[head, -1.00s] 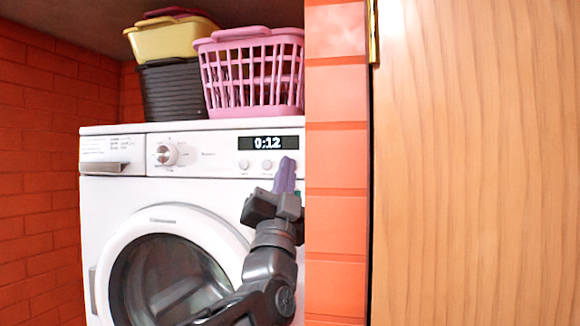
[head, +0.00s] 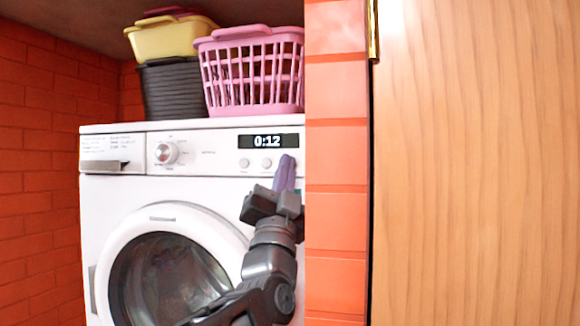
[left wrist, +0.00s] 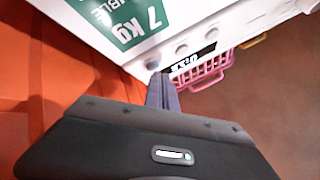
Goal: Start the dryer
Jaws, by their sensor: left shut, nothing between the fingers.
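The white dryer (head: 205,195) stands in a brick alcove, its round glass door (head: 165,275) shut. Its top panel has a dial (head: 166,153), a lit display (head: 268,141) reading 0:12, and two small round buttons (head: 244,163) (head: 266,163) below the display. My left gripper (head: 286,172) is shut and empty, with its purple-grey fingertips at the panel's right end, hiding that spot. In the left wrist view, the fingertips (left wrist: 160,88) are close to a grey round button (left wrist: 153,64); I cannot tell whether they touch it. My right gripper is out of view.
A pink basket (head: 252,72), a yellow basket (head: 172,40) and a dark basket (head: 172,90) are on the dryer. An orange brick pillar (head: 336,215) stands close to the right of my left gripper, and a wooden door (head: 475,165) fills the right side.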

